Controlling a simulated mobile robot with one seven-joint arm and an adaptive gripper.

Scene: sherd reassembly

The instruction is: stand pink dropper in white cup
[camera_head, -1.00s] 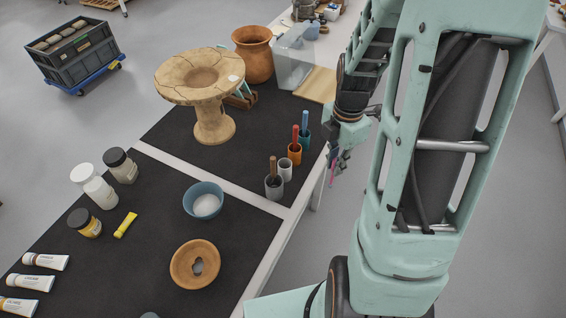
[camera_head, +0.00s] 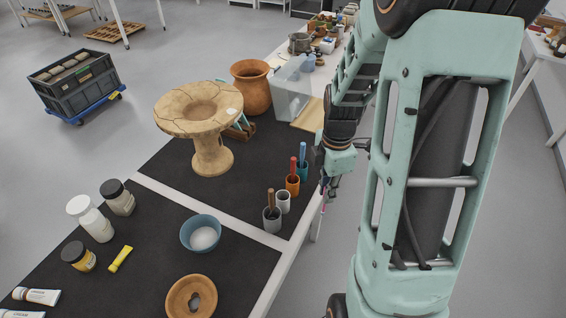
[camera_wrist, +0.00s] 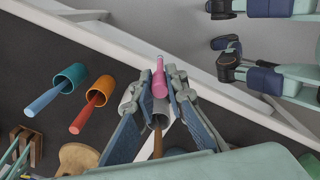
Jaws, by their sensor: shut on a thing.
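The white cup (camera_head: 283,202) stands upright near the right edge of the dark mat, between an orange cup and a grey cup, with nothing seen standing in it. My gripper (camera_head: 327,186) is to the right of the cups, past the table's edge in the head view. In the wrist view my gripper (camera_wrist: 160,84) is shut on the pink dropper (camera_wrist: 159,78), which sticks out between the fingertips. Only a trace of pink shows in the head view. In the wrist view the fingers cover much of the white cup's area, so its opening is not clear.
The grey cup (camera_head: 271,224) holds a brown-handled tool, the orange cup (camera_head: 292,187) a red one, the teal cup (camera_head: 303,171) a blue one. A blue bowl (camera_head: 201,234) and clay pedestal dish (camera_head: 212,158) stand to the left. Floor lies right of the table.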

